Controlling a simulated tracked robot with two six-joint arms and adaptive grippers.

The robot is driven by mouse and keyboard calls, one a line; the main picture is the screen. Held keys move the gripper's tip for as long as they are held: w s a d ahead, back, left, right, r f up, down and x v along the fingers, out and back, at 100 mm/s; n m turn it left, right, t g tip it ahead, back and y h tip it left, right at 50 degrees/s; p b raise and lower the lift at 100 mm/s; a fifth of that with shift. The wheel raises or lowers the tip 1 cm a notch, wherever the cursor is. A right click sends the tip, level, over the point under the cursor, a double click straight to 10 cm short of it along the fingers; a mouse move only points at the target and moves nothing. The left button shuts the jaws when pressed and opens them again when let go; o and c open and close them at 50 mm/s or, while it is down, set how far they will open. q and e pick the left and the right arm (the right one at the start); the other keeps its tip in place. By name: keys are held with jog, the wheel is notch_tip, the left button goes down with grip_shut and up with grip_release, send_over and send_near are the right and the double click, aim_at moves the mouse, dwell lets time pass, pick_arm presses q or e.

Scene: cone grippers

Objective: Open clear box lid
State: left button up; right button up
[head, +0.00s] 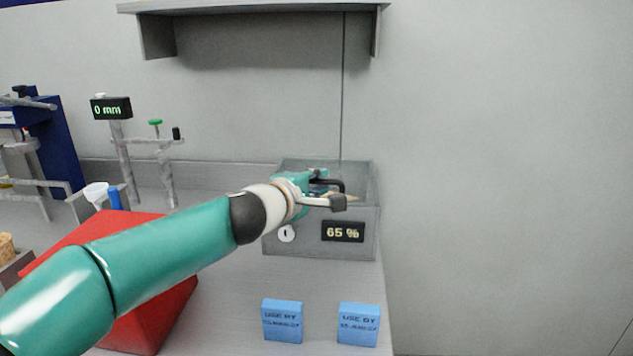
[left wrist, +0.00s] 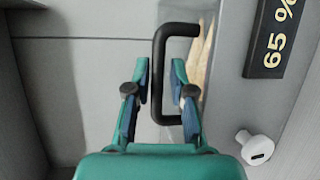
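The grey box (head: 277,241) with a "65 %" display stands at the back right of the bench. Its clear lid (head: 358,172) looks closed, though my gripper covers part of it. In the left wrist view a black bar handle (left wrist: 161,75) shows through the gap between my fingers. My left gripper (head: 338,196) is over the box top. It also shows in the left wrist view (left wrist: 160,75), open, with one finger on each side of the handle and a visible gap to both. Tan pointed pieces (left wrist: 204,60) show beside the handle. My right gripper is not in view.
A red block (head: 165,310) lies under my left arm. Two blue "USE BY" blocks (head: 282,320) (head: 359,324) stand in front of the box. A stand with a "0 mm" display (head: 111,108) is at the left. A shelf (head: 255,8) hangs above.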

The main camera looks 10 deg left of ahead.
pick_arm(q)
grip_shut()
